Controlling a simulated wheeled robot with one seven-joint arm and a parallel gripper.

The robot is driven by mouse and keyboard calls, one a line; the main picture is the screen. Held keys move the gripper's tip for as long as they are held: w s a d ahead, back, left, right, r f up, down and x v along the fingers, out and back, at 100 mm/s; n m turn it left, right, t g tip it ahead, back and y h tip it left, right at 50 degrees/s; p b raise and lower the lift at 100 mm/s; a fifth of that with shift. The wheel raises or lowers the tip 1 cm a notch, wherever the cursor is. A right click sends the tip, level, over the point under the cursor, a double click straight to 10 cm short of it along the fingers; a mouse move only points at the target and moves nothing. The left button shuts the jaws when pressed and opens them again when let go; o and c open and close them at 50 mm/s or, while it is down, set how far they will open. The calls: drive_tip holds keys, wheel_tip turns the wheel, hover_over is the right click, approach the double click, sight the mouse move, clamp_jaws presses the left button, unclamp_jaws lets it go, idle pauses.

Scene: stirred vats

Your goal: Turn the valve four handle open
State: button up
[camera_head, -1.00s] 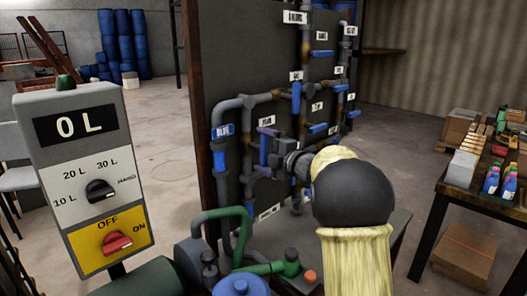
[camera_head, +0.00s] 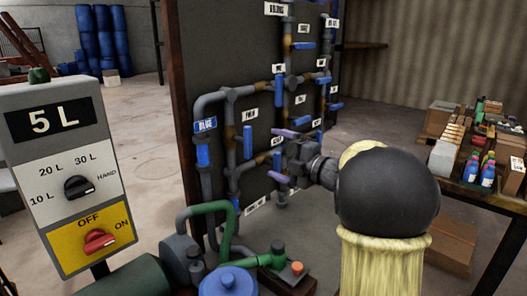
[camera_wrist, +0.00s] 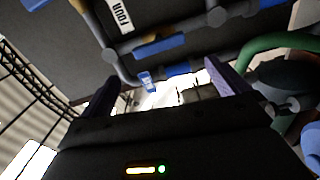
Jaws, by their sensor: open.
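The valve four handle (camera_head: 247,141) is a blue bar standing upright below the white label FOUR (camera_head: 250,114) on the pipe panel. It lies in line with its pipe. In the wrist view the handle (camera_wrist: 160,47) shows beyond the fingers, near the label FOUR (camera_wrist: 121,15). My gripper (camera_head: 281,156) is in front of the panel, right of the handle in the head view. Its purple fingers are apart with nothing between them. In the wrist view my gripper (camera_wrist: 165,85) is open and appears clear of the handle.
Green pipe (camera_head: 215,215) and a blue-topped vessel (camera_head: 230,281) stand below the panel. A table (camera_head: 487,196) with bottles is at right.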

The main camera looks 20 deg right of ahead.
drive_tip(key=v, duration=0.5)
drive_tip(key=shift+s+d, duration=0.1)
drive_tip(key=shift+s, duration=0.05)
idle(0.9)
